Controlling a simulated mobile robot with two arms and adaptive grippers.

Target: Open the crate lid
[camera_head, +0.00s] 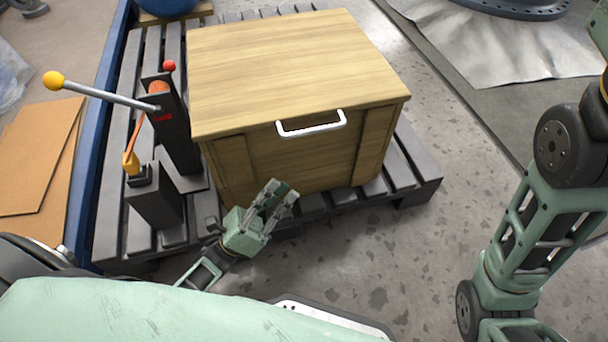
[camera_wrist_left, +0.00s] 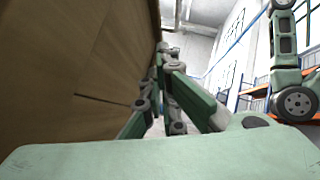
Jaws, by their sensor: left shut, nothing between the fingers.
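A wooden crate (camera_head: 270,165) stands on a dark slatted pallet, its flat lid (camera_head: 290,65) lying closed on top. A white bar handle (camera_head: 312,129) sits at the lid's front edge. My left gripper (camera_head: 282,192) is in front of the crate's front face, below and a little left of the handle, apart from it. Its fingers are shut with nothing between them. In the left wrist view the fingers (camera_wrist_left: 165,85) point along the crate's wooden face (camera_wrist_left: 75,75), which fills the left side. My right arm shows at the right, but its gripper is out of view.
Left of the crate stand dark posts with a yellow-knobbed lever (camera_head: 105,95) and a red knob (camera_head: 169,66). The pallet (camera_head: 420,180) extends around the crate. A blue beam (camera_head: 108,110) runs along the left.

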